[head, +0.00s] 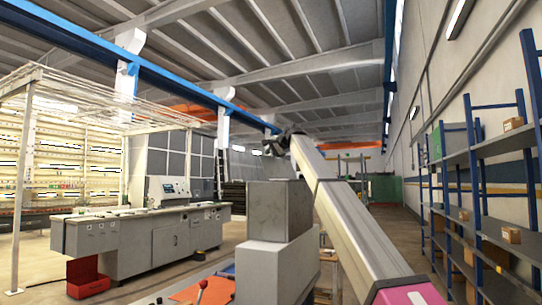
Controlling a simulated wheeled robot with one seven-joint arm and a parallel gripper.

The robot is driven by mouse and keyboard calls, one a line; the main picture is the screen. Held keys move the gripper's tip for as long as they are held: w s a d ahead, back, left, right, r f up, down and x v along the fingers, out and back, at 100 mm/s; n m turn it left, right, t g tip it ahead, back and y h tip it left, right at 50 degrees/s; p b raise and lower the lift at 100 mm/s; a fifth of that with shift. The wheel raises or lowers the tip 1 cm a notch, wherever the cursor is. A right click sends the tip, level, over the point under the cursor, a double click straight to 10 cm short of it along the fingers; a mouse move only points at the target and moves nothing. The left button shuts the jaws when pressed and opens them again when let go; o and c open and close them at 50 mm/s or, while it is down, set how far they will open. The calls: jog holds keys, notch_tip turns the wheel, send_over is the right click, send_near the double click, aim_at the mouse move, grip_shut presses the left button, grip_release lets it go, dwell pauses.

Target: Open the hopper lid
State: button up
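I cannot make out a hopper lid in the head view. A grey box-shaped block stands on a paler block near the middle; I cannot tell whether it belongs to the washer. My arm rises from the lower right toward the middle, with a dark joint at its upper end. No gripper fingers show, so I cannot see where my gripper is relative to the lid.
A long grey machine bench (190,240) with a control panel (168,190) stands at left, a red box (87,277) by its base. Blue-framed shelves (485,225) with small cartons line the right wall. An aisle (395,222) runs back between the shelves and my arm.

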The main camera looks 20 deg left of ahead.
jog(key=v, duration=1.1)
jog(key=shift+a, duration=0.15)
jog(key=shift+s, duration=0.2)
jog(key=s+d+r, duration=0.1)
jog(key=s+d, duration=0.4)
jog(key=d, duration=0.6)
jog(key=shift+s, duration=0.25)
dwell(0.9)
dwell(0.5)
